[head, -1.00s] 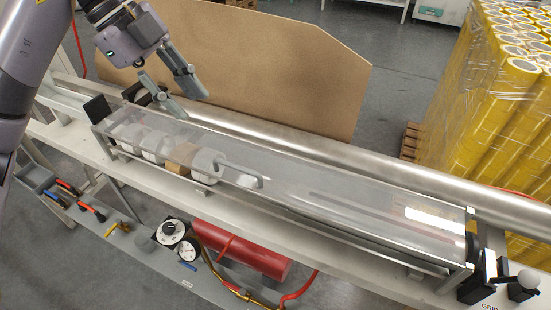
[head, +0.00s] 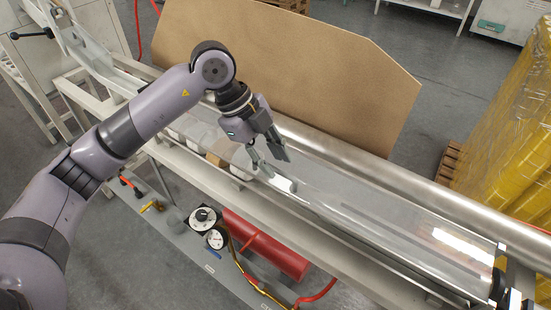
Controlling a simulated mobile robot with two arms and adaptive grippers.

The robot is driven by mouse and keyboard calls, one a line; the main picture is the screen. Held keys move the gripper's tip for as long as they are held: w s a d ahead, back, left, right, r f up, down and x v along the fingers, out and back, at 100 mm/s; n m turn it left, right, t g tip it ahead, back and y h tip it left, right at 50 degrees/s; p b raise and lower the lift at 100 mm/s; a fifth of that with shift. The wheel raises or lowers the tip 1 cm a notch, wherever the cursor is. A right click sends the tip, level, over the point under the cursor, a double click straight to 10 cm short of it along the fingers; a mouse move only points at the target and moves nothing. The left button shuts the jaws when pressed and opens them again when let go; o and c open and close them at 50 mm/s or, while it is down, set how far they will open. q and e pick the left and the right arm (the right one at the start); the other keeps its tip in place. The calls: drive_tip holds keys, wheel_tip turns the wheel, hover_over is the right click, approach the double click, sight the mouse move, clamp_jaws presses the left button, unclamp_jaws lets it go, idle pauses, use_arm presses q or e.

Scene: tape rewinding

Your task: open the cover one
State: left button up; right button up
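The clear cover (head: 370,207) is a long transparent lid lying closed over the metal trough. White rolls and a brown roll (head: 220,152) show through its left part, partly hidden by my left arm. My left gripper (head: 272,164) is over the middle-left of the cover, fingers pointing down and spread apart. It is at about the place of the cover's handle, which is mostly hidden behind the fingers. I cannot tell whether the fingers touch the handle. My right gripper is out of view.
A steel bar (head: 400,178) runs behind the cover, with a brown board (head: 330,80) standing beyond it. Gauges (head: 204,218) and a red cylinder (head: 265,245) sit below in front. Stacked yellow rolls (head: 510,150) stand at the right.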

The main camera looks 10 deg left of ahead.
use_arm(q)
drive_tip(key=shift+d+f, duration=0.35)
drive_tip(key=shift+f, duration=0.3)
drive_tip(key=shift+d+f, duration=0.1)
drive_tip(key=shift+f, duration=0.05)
drive_tip(key=shift+c, duration=0.2)
drive_tip(key=c, duration=0.4)
clamp_jaws()
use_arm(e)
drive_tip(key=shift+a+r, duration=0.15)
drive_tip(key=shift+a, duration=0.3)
